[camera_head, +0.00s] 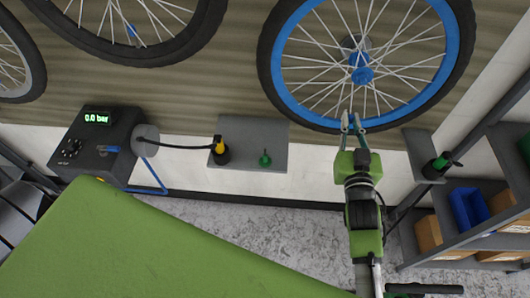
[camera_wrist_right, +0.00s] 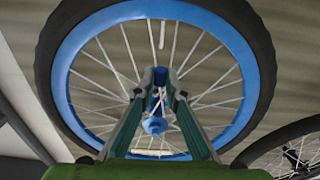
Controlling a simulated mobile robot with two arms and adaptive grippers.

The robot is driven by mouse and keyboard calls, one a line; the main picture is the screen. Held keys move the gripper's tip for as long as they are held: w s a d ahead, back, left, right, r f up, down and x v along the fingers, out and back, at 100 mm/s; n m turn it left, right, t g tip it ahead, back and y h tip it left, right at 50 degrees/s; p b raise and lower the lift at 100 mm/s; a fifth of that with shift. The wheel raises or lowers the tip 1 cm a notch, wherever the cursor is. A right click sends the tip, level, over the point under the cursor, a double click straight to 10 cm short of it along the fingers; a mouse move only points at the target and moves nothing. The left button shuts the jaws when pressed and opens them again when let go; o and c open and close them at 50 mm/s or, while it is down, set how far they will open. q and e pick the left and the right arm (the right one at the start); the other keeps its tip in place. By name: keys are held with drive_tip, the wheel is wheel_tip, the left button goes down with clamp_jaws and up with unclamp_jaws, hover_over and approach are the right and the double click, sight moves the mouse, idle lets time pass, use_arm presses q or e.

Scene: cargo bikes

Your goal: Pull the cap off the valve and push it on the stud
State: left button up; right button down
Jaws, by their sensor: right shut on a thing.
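My right gripper (camera_head: 350,122) is at the lower rim of the blue-rimmed wheel (camera_head: 280,68), where the valve is. In the right wrist view the fingertips (camera_wrist_right: 161,80) come together in front of the spokes and the blue hub (camera_wrist_right: 154,125). I cannot tell whether the cap is still on the valve. A small green upright piece, seemingly the stud (camera_head: 265,159), stands on a grey plate (camera_head: 276,133). My left gripper is not in view.
A black pump box (camera_head: 87,150) reading 0.0 bar stands at the left, its hose running to a yellow-and-black nozzle (camera_head: 219,150) on the plate. A green-and-black tool (camera_head: 437,164) sits at the right, beside shelves with a blue bin (camera_head: 467,207). A green surface (camera_head: 150,245) fills the lower left.

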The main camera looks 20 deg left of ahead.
drive_tip(key=p+v, duration=0.2)
drive_tip(key=v, duration=0.4)
drive_tip(key=shift+s, duration=0.3)
